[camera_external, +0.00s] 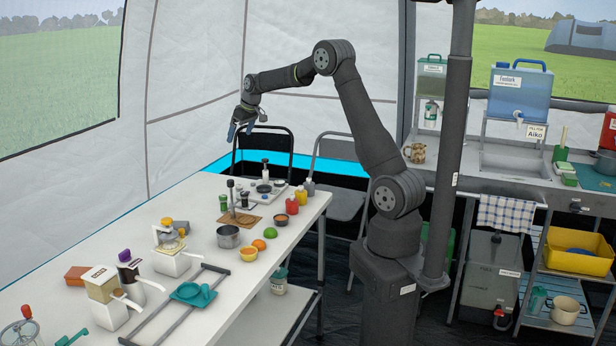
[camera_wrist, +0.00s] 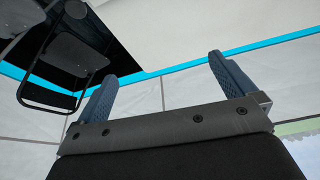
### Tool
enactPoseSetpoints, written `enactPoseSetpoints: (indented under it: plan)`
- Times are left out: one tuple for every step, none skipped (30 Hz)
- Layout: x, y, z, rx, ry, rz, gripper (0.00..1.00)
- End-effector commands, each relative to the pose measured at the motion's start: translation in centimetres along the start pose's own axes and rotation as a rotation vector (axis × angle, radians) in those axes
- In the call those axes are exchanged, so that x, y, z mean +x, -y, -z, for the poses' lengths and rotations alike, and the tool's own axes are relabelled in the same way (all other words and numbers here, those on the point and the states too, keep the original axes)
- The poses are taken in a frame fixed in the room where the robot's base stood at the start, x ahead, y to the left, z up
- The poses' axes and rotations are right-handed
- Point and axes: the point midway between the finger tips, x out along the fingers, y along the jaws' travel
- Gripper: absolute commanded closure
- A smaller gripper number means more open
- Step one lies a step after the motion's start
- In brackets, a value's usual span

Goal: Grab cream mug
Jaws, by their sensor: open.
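A cream mug-like vessel with a side handle (camera_external: 565,309) stands on the lowest shelf of the rack at the bottom right in the external view. It may be a mug or a small pot; I cannot tell. A brown patterned mug (camera_external: 415,153) stands on the counter left of the sink. My gripper (camera_external: 240,131) is raised above the far end of the white table, far from both vessels. Its two blue-grey fingers are apart and empty in the wrist view (camera_wrist: 161,68). No mug shows in the wrist view.
A dark pole (camera_external: 456,120) rises beside my arm. A yellow bin (camera_external: 577,260) sits above the lowest shelf.

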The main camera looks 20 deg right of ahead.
Motion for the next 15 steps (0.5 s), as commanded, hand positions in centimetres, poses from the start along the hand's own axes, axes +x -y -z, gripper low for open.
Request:
enactPoseSetpoints:
  plan:
    - [0.0,-0.01,0.0,0.0,0.0,0.0,0.0]
    - [0.0,-0.01,0.0,0.0,0.0,0.0,0.0]
    - [0.0,-0.01,0.0,0.0,0.0,0.0,0.0]
    - [0.0,-0.01,0.0,0.0,0.0,0.0,0.02]
    - [0.0,-0.01,0.0,0.0,0.0,0.0,0.08]
    - [0.0,-0.01,0.0,0.0,0.0,0.0,0.11]
    - [0.0,-0.01,0.0,0.0,0.0,0.0,0.11]
    - [0.0,-0.01,0.0,0.0,0.0,0.0,0.11]
    - [0.0,-0.01,0.0,0.0,0.0,0.0,0.11]
    - [0.0,-0.01,0.0,0.0,0.0,0.0,0.11]
    - [0.0,-0.01,0.0,0.0,0.0,0.0,0.11]
    - [0.0,-0.01,0.0,0.0,0.0,0.0,0.11]
    - [0.0,-0.09,-0.02,0.002,0.0,-0.001,0.11]
    - [-0.02,-0.3,-0.08,0.007,0.001,-0.003,0.11]
    - [-0.08,-0.88,-0.25,0.021,0.003,-0.008,0.11]
